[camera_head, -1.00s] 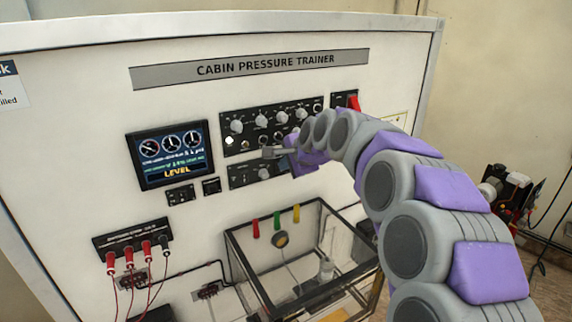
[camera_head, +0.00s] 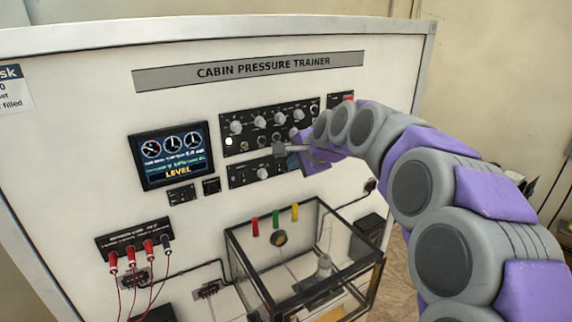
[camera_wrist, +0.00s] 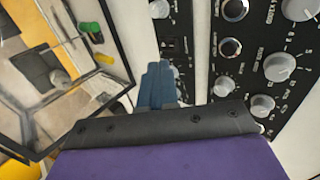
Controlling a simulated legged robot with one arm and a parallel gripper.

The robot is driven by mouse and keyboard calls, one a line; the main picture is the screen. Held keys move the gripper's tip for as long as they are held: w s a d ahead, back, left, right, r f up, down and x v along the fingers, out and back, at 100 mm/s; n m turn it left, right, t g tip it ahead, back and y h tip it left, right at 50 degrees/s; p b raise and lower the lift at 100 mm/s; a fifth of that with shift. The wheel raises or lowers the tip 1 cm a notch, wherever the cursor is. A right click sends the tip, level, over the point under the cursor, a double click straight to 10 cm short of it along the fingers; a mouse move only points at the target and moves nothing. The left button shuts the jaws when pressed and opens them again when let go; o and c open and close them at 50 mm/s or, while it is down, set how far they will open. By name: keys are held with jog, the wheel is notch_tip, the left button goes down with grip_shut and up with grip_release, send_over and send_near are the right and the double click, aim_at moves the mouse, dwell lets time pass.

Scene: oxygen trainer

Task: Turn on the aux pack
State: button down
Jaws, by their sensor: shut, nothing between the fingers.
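The upright white trainer panel (camera_head: 90,150) carries an upper black knob panel (camera_head: 228,122) and a lower black panel (camera_head: 243,183). Their labels are too small to read in the head view, so I cannot tell which control is the aux pack. My gripper (camera_head: 280,149) is shut and empty, in front of the gap between the two black panels. In the wrist view its blue fingers (camera_wrist: 158,86) are together, beside a small black switch plate (camera_wrist: 174,46) and silver knobs (camera_wrist: 280,67). Contact cannot be judged. A red switch (camera_head: 349,98) shows just above my arm, which covers part of its plate.
A display (camera_head: 171,157) reading LEVEL is left of the black panels. Red jacks with cables (camera_head: 131,257) are lower left. A dark-framed clear box (camera_head: 236,252) projects below my gripper, with coloured clips at its back. The wall in front of the display is unobstructed.

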jog(key=s+d+r, duration=0.3)
jog(key=r, duration=0.3)
jog(key=shift+s+r, duration=0.35)
jog(key=shift+a, duration=0.1)
jog(key=s+d+f+n+g+h+b, duration=0.1)
jog(key=s+d+f+n+g+b, duration=0.2)
jog(key=s+f, duration=1.1)
jog(key=s+d+f+n+g+h+b, duration=0.2)
jog(key=s+f+b, duration=0.6)
jog(key=s+f, duration=0.6)
jog(key=s+d+f+n+g+h+b, duration=0.2)
jog(key=s+d+f+n+g+b, duration=0.3)
jog(key=s+f, duration=0.9)
jog(key=s+d+n, duration=0.1)
jog(key=d, duration=0.2)
jog(key=shift+s+f, duration=0.2)
jog(key=shift+s, duration=0.2)
jog(key=c, duration=1.8)
grip_release()
